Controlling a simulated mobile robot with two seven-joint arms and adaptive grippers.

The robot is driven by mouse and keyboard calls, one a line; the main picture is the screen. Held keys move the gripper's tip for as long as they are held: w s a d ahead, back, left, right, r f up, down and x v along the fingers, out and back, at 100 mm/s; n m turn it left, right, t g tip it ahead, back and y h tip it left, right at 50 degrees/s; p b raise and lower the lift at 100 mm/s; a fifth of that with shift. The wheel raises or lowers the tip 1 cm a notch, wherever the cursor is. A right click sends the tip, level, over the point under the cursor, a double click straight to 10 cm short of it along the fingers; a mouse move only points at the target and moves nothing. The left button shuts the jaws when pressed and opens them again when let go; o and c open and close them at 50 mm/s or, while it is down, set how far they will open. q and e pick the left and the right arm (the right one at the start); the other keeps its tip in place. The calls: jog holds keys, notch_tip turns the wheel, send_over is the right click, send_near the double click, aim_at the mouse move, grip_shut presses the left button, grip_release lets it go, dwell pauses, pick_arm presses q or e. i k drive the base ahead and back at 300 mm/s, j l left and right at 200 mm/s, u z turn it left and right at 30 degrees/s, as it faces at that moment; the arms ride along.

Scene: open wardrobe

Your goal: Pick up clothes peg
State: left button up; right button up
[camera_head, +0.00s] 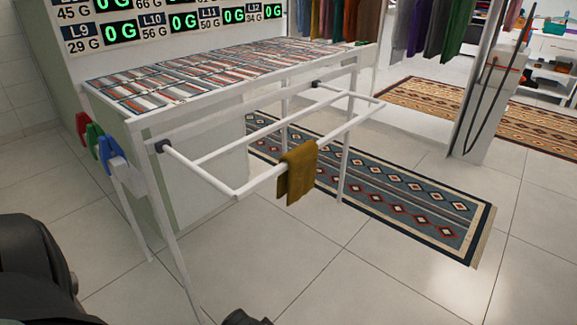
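Several peg-like pieces are at the left end of the white rack table: a red one (82,129), a green one (93,139), a blue one (105,153) and a whitish one (118,170). They sit in a row along the table's left side and look like clothes pegs; how they are attached is too small to tell. Dark rounded parts at the lower left look like my own arm. A small dark piece shows at the bottom edge; I cannot tell what it is. No gripper fingers are clearly visible, and nothing is seen held.
The white table (160,120) has a patterned cloth (220,75) on top and rails at the front. A mustard cloth (297,172) hangs on the front rail. A patterned rug (400,195) lies behind. Hanging clothes (430,28) are at the back. The tiled floor in front is clear.

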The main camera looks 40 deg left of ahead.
aim_at(94, 131)
jog(key=u, duration=2.3)
jog(key=i+j+z, duration=0.15)
jog(key=z, duration=0.75)
jog(key=i+j+z, duration=0.15)
jog(key=j+z, duration=0.2)
jog(key=j, duration=0.15)
jog(key=j+z, duration=0.35)
jog(key=j, duration=0.2)
jog(key=j+z, duration=0.25)
jog(key=j, duration=0.85)
jog(key=i, duration=0.05)
